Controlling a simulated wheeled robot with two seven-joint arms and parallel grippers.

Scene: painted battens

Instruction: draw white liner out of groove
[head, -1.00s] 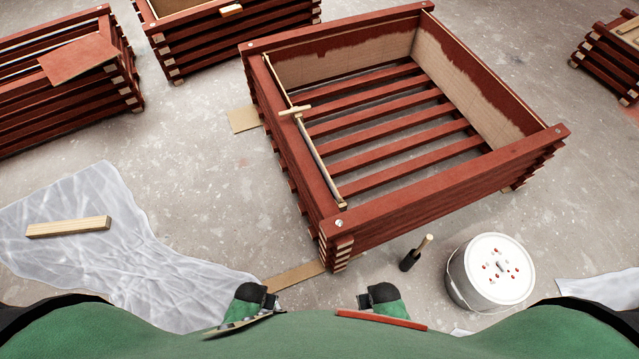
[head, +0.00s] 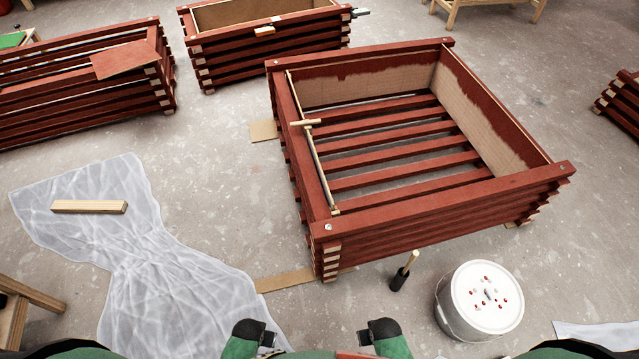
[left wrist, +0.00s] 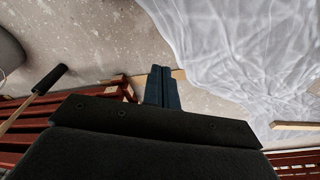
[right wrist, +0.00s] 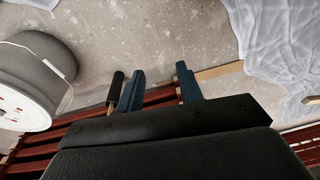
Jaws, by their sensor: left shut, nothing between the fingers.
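The big red slatted crate (head: 440,212) stands right of centre in the head view. A thin pale strip (head: 313,165) runs along the inside of its left wall; it looks like the top edge of a liner seated there, its face hidden from this angle. A small wooden crosspiece (head: 305,122) sits across that strip. My left gripper (left wrist: 163,72) is shut and empty. My right gripper (right wrist: 158,80) is open and empty. In the head view both hands are low at the bottom edge, in front of the crate and apart from it.
A translucent sheet (head: 150,250) with a wooden block (head: 90,206) lies left. More red crates (head: 75,100) stand behind left. A stool (head: 25,310) is at lower left.

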